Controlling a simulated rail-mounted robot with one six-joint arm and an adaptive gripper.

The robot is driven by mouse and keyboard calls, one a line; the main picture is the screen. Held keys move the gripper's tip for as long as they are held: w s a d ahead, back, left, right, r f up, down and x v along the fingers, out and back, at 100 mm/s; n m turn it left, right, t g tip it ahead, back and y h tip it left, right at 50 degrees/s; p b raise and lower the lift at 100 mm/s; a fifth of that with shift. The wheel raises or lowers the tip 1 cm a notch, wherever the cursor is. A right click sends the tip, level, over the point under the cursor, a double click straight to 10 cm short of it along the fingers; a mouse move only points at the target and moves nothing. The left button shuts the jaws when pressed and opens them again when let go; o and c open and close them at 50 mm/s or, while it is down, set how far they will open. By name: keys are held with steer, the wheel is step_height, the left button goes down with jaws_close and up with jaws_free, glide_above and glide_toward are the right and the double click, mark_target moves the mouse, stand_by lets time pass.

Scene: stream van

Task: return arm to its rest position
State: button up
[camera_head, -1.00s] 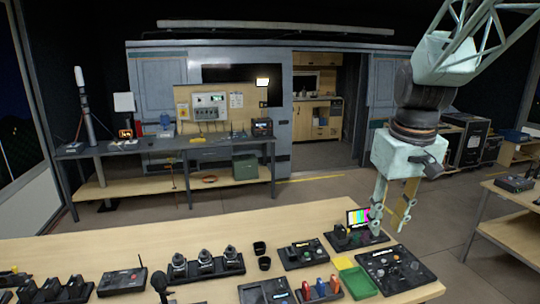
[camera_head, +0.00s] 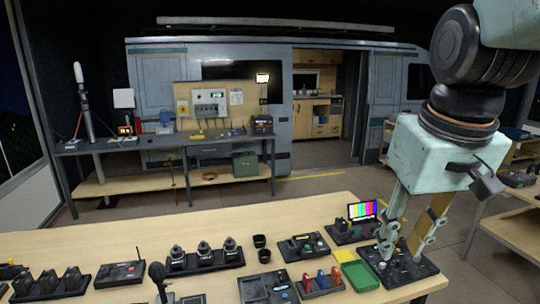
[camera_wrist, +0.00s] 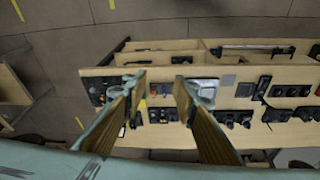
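My gripper (camera_head: 401,246) hangs from my arm on the right side of the head view, fingers pointing down. It is in front of the right end of the workbench (camera_head: 150,237), and its fingertips overlap the black control panel (camera_head: 412,270) in the picture. Its height above the panel is hard to tell. In the wrist view, the two fingers of my gripper (camera_wrist: 158,92) stand apart with nothing held between them. The bench and its devices lie below and beyond them.
A colour-bar monitor (camera_head: 362,210), a green tray (camera_head: 360,276) and a yellow pad (camera_head: 344,255) are left of the gripper. A black microphone (camera_head: 157,275) stands at the front. A side table (camera_head: 515,237) is at right. Open floor lies behind the bench.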

steer(key=s+a+f+b, duration=0.1)
steer(key=s+f+b, duration=0.1)
steer(key=s, duration=0.6)
steer(key=s+a+f+t+b, duration=0.1)
steer(key=s+f+b, duration=0.1)
steer(key=s, duration=0.6)
steer(key=shift+a+f+m, duration=0.15)
steer(key=shift+a+m, duration=0.25)
steer(key=shift+o, duration=0.5)
stand_by(2.2)
